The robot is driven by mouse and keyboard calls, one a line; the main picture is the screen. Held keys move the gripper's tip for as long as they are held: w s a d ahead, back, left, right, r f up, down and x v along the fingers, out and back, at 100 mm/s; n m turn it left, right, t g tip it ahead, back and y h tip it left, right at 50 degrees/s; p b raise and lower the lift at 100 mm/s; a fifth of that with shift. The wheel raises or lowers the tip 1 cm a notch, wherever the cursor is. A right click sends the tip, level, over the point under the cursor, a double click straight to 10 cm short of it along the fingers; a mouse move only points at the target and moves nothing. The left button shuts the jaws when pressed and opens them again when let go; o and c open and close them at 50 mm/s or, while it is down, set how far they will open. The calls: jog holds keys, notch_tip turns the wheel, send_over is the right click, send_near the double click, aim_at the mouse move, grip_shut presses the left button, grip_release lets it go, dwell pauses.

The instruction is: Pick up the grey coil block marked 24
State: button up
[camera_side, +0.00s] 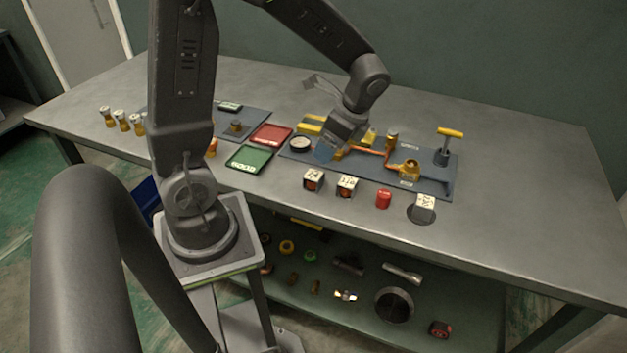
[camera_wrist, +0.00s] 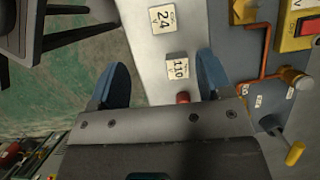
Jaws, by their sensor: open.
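The coil block marked 24 (camera_wrist: 163,18) is at the top of the wrist view, its pale label facing up. In the side view it is the leftmost block (camera_side: 313,181) in the front row on the bench; its number is too small to read there. My gripper (camera_side: 325,152) is above the grey-blue mat, behind that block and clear of it. In the wrist view my gripper (camera_wrist: 163,72) shows two blue fingers spread apart with nothing held. A similar block marked 110 (camera_wrist: 177,68) appears between the fingers, lower down.
To the block's right in the side view are the second block (camera_side: 347,187), a red cylinder (camera_side: 383,199) and another labelled block (camera_side: 425,205) on a dark disc. Behind, the mat (camera_side: 435,183) carries copper piping and a yellow T-handle (camera_side: 449,132).

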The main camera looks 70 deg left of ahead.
aim_at(314, 174)
jog(key=x, duration=0.6)
jog(key=shift+s+a+f, duration=0.1)
jog(key=shift+a+f, duration=0.05)
jog(key=shift+f, duration=0.25)
jog(key=shift+w+x, duration=0.15)
jog(key=shift+x, duration=1.2)
jog(key=shift+w+x, duration=0.1)
jog(key=shift+x, duration=1.3)
jog(key=c, duration=1)
